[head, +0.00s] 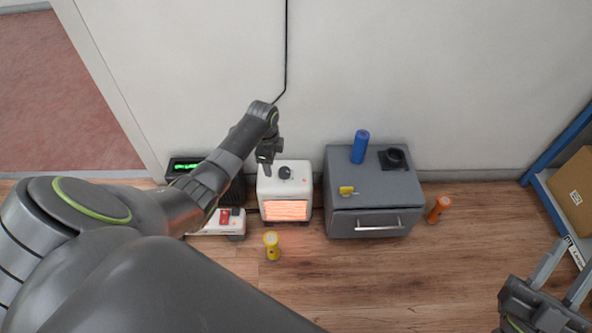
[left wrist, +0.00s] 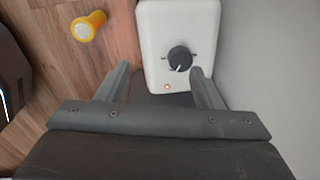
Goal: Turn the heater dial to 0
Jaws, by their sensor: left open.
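The heater (head: 264,187) is a small white box on the floor against the wall, its front grille (head: 286,210) glowing orange. Its black dial (head: 285,172) is on top and shows clearly in the left wrist view (left wrist: 180,58). A white pointer line on the dial points down and slightly left there; marks beside it are too small to read. A small orange light (left wrist: 167,87) is lit near the dial. My left gripper (head: 268,157) is open above the heater's top, beside the dial and not around it. My right gripper (head: 564,285) is open and empty at lower right.
A grey cabinet (head: 375,190) stands right of the heater, with a blue cylinder (head: 360,146) on top. A yellow flashlight (head: 271,245) stands in front, an orange one (head: 439,209) at right. A white device (head: 222,224) sits left. A shelf (head: 550,190) is far right.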

